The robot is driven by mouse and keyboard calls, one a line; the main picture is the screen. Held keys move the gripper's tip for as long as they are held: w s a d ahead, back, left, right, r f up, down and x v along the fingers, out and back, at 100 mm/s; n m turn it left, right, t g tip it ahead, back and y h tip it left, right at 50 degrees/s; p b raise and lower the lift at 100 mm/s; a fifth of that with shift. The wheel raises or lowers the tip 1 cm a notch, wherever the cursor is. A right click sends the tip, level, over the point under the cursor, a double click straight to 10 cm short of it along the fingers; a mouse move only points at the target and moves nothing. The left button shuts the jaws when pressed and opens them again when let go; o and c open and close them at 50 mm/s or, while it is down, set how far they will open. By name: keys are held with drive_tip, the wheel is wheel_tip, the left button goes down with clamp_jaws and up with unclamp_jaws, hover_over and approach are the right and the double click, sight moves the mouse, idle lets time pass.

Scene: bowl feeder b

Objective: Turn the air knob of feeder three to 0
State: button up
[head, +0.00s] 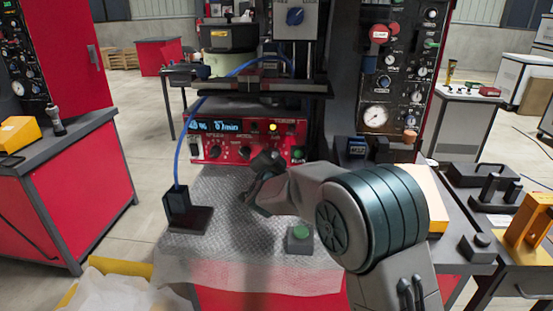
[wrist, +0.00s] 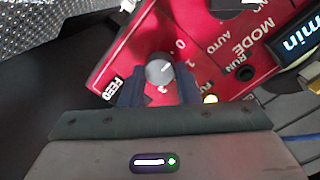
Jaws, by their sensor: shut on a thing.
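A grey round knob (wrist: 159,68) on a tilted red panel (wrist: 125,52) sits between the two fingers of my gripper (wrist: 158,90) in the wrist view. The fingers are shut on its sides. A short white pointer line on its face points to the upper right, toward the printed marks 0 and 1. The exact mark is hard to tell. In the head view my gripper (head: 262,166) reaches the front of the red panel (head: 225,130), right of two dark knobs. The gripper hides the held knob there. No feeder number is readable.
The panel carries a lit display (head: 213,127) and a green button (head: 298,153). A blue hose (head: 181,150) runs down at left to a black block (head: 187,213) on the textured mat. A green-button box (head: 300,238) stands below my arm.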

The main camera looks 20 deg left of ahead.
drive_tip(key=shift+r, duration=0.15)
drive_tip(key=o, duration=1)
drive_tip(key=shift+w, duration=0.1)
drive_tip(key=b+v, duration=0.1)
drive_tip(key=v, duration=1.2)
drive_tip(key=shift+s+d, duration=0.15)
drive_tip(key=shift+s, duration=0.2)
